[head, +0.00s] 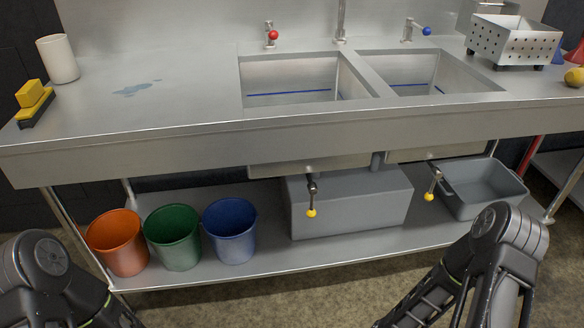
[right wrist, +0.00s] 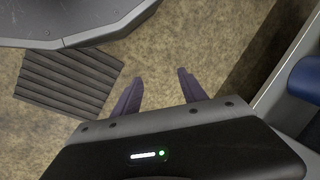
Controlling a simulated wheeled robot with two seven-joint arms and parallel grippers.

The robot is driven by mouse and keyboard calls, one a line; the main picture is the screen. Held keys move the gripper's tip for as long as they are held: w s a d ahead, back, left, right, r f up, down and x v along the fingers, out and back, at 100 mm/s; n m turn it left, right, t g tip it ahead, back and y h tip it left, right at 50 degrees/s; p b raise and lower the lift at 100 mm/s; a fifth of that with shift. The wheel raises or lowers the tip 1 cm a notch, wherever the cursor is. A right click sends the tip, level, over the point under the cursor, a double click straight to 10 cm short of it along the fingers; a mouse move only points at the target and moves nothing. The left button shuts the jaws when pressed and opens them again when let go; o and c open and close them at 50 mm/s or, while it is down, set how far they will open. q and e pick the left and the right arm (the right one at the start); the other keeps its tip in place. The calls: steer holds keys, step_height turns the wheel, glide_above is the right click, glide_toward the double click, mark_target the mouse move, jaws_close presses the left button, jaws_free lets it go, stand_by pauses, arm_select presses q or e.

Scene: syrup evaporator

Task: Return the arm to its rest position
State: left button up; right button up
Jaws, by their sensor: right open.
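In the head view my two dark arms come in at the lower left and lower right; neither gripper shows there. In the right wrist view my right gripper (right wrist: 158,92) has its two purple-grey fingers apart, with nothing between them. It points down over the bare speckled floor (right wrist: 168,35). The left gripper is out of view.
A steel counter (head: 190,110) with two empty sink basins (head: 290,80) stands ahead. Its lower shelf (head: 270,270) holds orange (head: 118,243), green (head: 173,238) and blue (head: 230,232) buckets, a grey box (head: 350,205) and a grey tub (head: 485,205). Yellow-tipped levers (head: 311,195) hang below the basins.

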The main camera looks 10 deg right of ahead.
steer(key=s+a+r+n+g+y, duration=0.1)
steer(key=s+a+r+n, duration=0.1)
steer(key=a+n, duration=0.35)
steer(key=s+a+r+n, duration=0.2)
steer(key=s+a, duration=0.1)
steer(key=a, duration=0.5)
step_height(320, 180, up, 20)
steer(key=p, duration=2)
steer(key=shift+w+r, duration=0.15)
steer(key=shift+w, duration=0.1)
